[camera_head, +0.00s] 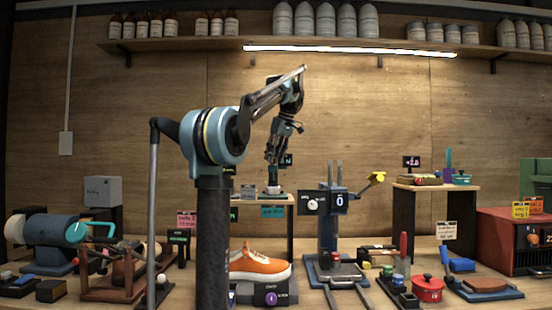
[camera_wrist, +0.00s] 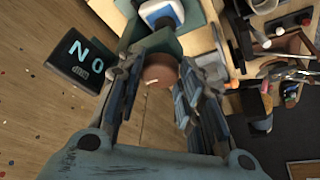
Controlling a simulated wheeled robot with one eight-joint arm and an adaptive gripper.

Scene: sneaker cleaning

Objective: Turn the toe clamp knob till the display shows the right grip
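The toe clamp knob appears to be the round brown knob (camera_wrist: 160,72) in the wrist view, with a pale mark on its face. My gripper (camera_wrist: 160,85) has its two fingers apart, one on each side of the knob, with no clear contact visible. A dark display (camera_wrist: 80,62) beside it shows "N" and "0" in light characters, turned in this view. In the head view my gripper (camera_head: 273,158) points down over a small green stand (camera_head: 272,176), and the display (camera_head: 287,160) is just right of it. The knob is hidden there.
The stand is on a raised wooden shelf (camera_head: 285,199). An orange sneaker (camera_head: 262,266) lies below it. A blue press with a "0" display (camera_head: 340,201) stands to the right. A red pot (camera_head: 428,289) and a red box (camera_head: 510,250) are farther right.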

